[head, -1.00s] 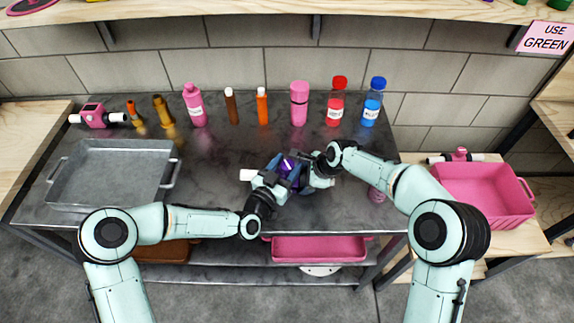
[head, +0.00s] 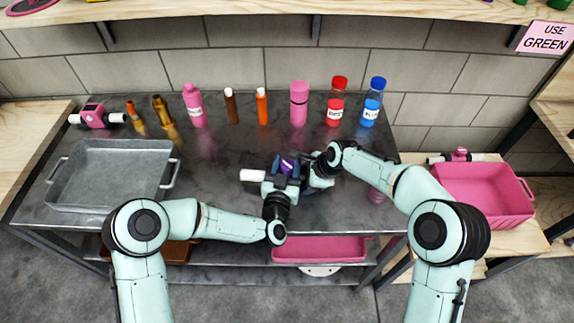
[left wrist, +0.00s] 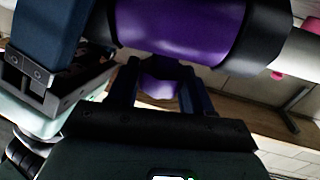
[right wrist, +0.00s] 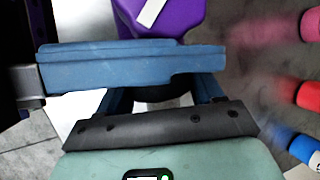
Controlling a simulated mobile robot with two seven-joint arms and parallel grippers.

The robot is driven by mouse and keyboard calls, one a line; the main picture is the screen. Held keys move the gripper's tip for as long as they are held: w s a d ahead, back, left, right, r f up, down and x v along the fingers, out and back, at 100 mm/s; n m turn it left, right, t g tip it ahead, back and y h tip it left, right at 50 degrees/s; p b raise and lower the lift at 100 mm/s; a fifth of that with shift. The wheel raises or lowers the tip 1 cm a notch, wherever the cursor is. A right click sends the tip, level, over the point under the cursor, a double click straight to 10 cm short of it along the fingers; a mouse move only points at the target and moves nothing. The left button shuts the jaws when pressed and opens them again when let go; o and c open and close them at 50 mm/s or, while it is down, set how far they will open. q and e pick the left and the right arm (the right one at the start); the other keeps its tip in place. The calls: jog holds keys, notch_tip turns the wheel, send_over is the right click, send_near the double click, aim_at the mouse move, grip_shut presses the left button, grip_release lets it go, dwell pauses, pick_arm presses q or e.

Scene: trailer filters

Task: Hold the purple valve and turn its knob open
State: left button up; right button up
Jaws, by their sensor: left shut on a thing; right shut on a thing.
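The purple valve (head: 287,167) is held above the table between my grippers, its white pipe end (head: 252,175) pointing left. Its purple body (left wrist: 185,25) with black collars fills the top of the left wrist view. My left gripper (head: 284,173) comes from the front, its blue fingers shut on a purple part (left wrist: 160,86) that looks like the knob. My right gripper (head: 315,170) comes from the right and is shut on the valve near a black part (right wrist: 155,95). A purple part with a white stripe (right wrist: 170,14) shows in the right wrist view. The fingers hide much of the valve.
Several bottles stand along the back, including a red-capped one (head: 335,105) and a blue-capped one (head: 372,105). A grey tray (head: 62,190) is on the left. A pink crate (head: 490,218) stands on the right. A pink valve (head: 95,115) lies at the back left.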

pick_arm(q)
jog(key=shift+n+y, duration=0.5)
jog(key=shift+y, duration=0.3)
jog(key=o, duration=0.7)
jog(key=shift+s, duration=0.15)
jog(key=s, duration=0.4)
jog(key=s+a, duration=0.1)
jog(key=s, duration=0.6)
jog(key=shift+s+a, duration=0.3)
jog(key=shift+s, duration=0.05)
